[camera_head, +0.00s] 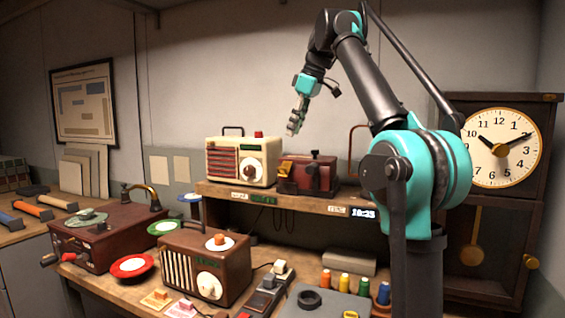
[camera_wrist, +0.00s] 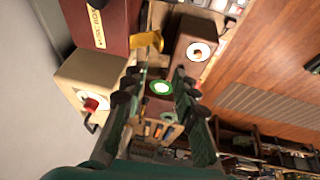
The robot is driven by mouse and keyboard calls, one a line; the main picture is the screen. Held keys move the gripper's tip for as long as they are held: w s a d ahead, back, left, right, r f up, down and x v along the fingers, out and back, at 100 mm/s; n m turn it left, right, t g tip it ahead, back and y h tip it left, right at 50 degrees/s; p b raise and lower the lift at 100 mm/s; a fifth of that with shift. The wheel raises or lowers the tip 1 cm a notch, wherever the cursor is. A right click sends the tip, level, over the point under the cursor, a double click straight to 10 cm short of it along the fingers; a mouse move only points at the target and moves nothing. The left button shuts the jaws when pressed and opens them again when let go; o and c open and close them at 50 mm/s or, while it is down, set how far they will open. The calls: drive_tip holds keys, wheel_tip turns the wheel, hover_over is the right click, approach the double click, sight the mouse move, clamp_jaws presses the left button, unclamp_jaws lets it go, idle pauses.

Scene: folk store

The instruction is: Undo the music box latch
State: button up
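The music box is a dark red box (camera_head: 318,178) on the raised wooden shelf, right of a cream radio. In the wrist view the red box (camera_wrist: 112,14) is at the top left, with a yellow label on its side. A brass piece that looks like the latch (camera_head: 283,168) is on its left front; it also shows in the wrist view (camera_wrist: 146,42). My gripper (camera_head: 292,130) hangs in the air above the box, touching nothing. In the wrist view its two fingers (camera_wrist: 155,82) are apart and nothing is between them.
The cream radio (camera_head: 225,164) stands close left of the box. A brown radio (camera_head: 180,262) and a dark red case (camera_head: 110,240) are on the lower bench. A pendulum clock (camera_head: 500,150) stands at the right.

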sight(284, 165)
drive_tip(key=x, duration=1.2)
drive_tip(key=shift+f, duration=0.1)
drive_tip(key=shift+c, duration=0.2)
clamp_jaws()
